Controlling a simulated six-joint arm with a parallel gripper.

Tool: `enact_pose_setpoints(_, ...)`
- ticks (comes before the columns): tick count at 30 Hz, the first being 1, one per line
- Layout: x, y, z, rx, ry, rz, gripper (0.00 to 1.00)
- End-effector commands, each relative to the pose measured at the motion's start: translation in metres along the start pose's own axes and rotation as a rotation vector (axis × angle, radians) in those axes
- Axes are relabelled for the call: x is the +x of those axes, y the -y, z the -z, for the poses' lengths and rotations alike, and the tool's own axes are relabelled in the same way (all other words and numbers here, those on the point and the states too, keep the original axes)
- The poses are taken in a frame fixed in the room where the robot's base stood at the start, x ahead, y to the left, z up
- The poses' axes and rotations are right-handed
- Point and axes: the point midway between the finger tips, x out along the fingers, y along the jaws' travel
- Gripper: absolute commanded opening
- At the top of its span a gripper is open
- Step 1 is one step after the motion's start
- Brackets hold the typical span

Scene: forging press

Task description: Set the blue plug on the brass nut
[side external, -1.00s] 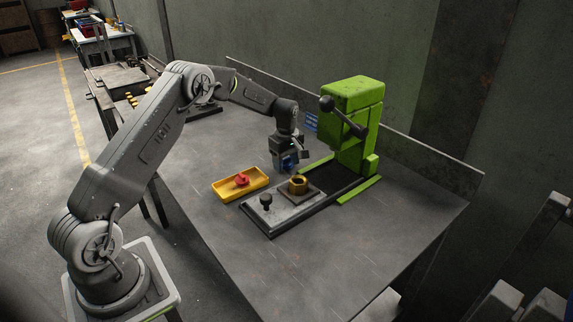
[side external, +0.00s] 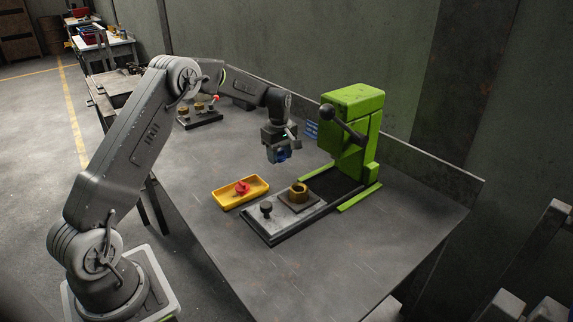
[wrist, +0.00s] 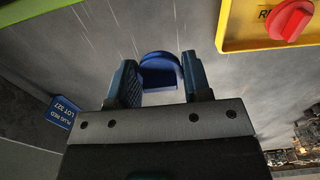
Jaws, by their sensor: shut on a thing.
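My gripper (side external: 279,158) is shut on the blue plug (side external: 283,155) and holds it in the air above the table, behind the yellow tray and left of the green press. In the wrist view the blue plug (wrist: 160,68) sits between the two fingers, its rounded end pointing away from the palm. The brass nut (side external: 299,192) stands on a small square pad on the grey sliding plate (side external: 285,220), to the right of and below my gripper in the side view. Its top is bare. The nut is not visible in the wrist view.
The yellow tray (side external: 225,198) holds a red plug (side external: 243,188); both show in the wrist view. A black knob (side external: 266,208) stands on the plate's front. The green press (side external: 352,125) with its lever rises behind. A rack (side external: 200,118) stands at the back. The front table is clear.

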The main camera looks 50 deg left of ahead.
Motion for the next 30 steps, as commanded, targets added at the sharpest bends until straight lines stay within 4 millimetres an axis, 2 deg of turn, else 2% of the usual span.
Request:
enact_pose_setpoints(3,-0.019,0.022,0.021,-0.005,-0.001,-0.004,0.37)
enact_pose_setpoints(9,-0.042,0.05,0.048,-0.003,-0.001,-0.004,0.37)
enact_pose_setpoints(14,-0.053,0.064,0.06,-0.001,0.0,-0.002,0.37)
enact_pose_setpoints(17,-0.057,0.066,0.055,0.003,0.0,-0.002,0.37)
enact_pose_setpoints(20,-0.059,0.061,0.034,0.008,0.0,-0.001,0.37)
enact_pose_setpoints(25,-0.062,0.048,-0.031,0.013,0.0,-0.002,0.37)
enact_pose_setpoints(30,-0.064,0.046,-0.095,0.009,0.0,-0.001,0.37)
